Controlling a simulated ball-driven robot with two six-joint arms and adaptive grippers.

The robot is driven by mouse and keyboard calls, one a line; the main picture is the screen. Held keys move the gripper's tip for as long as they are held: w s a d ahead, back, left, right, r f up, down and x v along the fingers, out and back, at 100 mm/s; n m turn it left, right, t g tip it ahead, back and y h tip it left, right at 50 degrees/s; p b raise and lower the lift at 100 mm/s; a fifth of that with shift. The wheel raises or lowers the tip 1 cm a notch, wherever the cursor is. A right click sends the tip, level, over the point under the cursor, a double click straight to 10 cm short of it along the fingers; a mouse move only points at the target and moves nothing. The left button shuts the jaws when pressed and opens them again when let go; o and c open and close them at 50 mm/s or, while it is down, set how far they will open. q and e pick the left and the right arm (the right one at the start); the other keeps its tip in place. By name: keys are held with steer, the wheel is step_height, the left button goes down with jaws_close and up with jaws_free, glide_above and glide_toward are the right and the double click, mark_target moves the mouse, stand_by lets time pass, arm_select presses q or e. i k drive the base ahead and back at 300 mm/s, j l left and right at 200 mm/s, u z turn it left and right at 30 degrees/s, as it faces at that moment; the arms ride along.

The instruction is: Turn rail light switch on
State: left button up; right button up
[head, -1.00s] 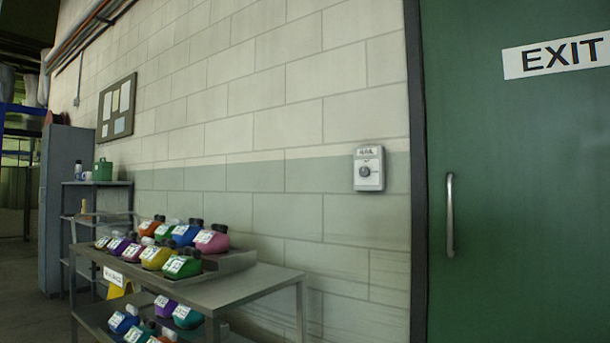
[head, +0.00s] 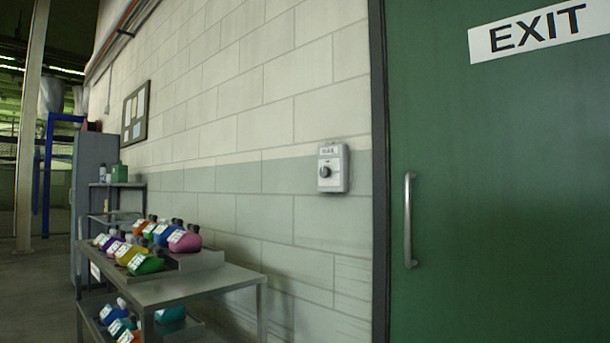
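The rail light switch (head: 333,168) is a small light grey box on the block wall, left of the green door. I cannot tell from here which position the knob is in. Neither of my grippers is in view, and nothing touches the switch.
A green door (head: 500,170) with a metal handle (head: 409,220) and an EXIT sign (head: 530,32) fills the right. A metal cart (head: 205,285) with several coloured bottles stands at the wall, lower left. Open floor (head: 35,290) lies at the far left.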

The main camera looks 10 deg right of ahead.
mark_target(325, 172)
steer(key=k+l, duration=0.1)
steer(key=l, duration=0.45)
steer(key=l+u, duration=0.1)
steer(key=l, duration=0.45)
steer(key=k+l, duration=0.15)
steer(key=l, duration=0.4)
steer(key=k+l, duration=0.1)
steer(key=l, duration=0.45)
steer(key=j, duration=0.55)
steer(key=i+j+u, duration=0.1)
steer(key=j, duration=0.45)
steer(key=i+j, duration=0.1)
steer(key=j, duration=0.45)
steer(key=i+j, duration=0.25)
steer(key=i, duration=0.2)
steer(key=i+j+u, duration=0.15)
steer(key=i+j, duration=0.15)
steer(key=i, duration=0.2)
